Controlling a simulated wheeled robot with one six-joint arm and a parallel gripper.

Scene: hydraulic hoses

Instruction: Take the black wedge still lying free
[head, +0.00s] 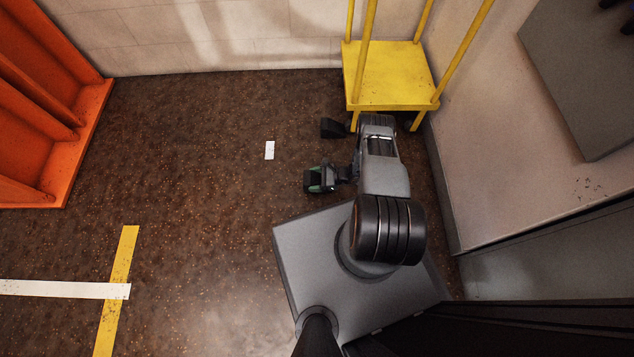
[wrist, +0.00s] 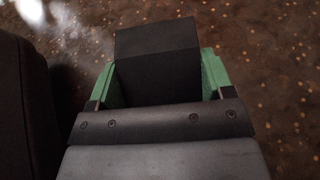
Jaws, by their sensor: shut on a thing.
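My gripper (head: 318,180) is left of my arm, over the brown floor. Its green fingers are shut on a black wedge (wrist: 158,62). In the wrist view the wedge's dark, flat-sided block sits between the two fingers and sticks out beyond them; its near part is hidden by the gripper body. I cannot tell whether it touches the floor. Another black wedge-like block (head: 333,128) lies on the floor by the leg of the yellow cart, apart from my gripper.
The yellow cart (head: 390,75) with upright posts stands at the back wall, close to my arm. A small white card (head: 269,150) lies on the floor. An orange steel structure (head: 50,110) stands at the left.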

